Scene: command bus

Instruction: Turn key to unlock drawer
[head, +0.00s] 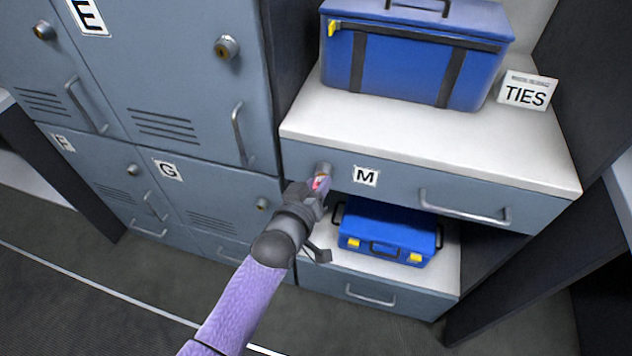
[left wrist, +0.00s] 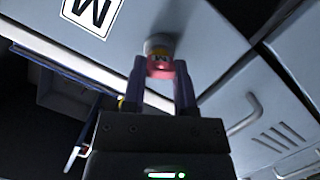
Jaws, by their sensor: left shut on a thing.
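The drawer (head: 400,190) labelled M is grey-blue with a white top and a bar handle (head: 465,207); it looks closed. A lock (head: 325,169) sits near its left end, beside the M label (head: 366,176). My left gripper (head: 319,183) is at this lock, shut on a red-pink key (head: 318,184). In the left wrist view the key (left wrist: 160,68) is between the two fingers, in line with the round lock (left wrist: 158,46). How deep the key sits is hard to tell. My right gripper is not in view.
A blue bag (head: 405,60) and a TIES sign (head: 526,91) stand on the top. A blue case (head: 388,236) sits on the shelf below the drawer. Grey lockers (head: 170,120) with handles and locks stand on the left. The floor (head: 110,290) in front is clear.

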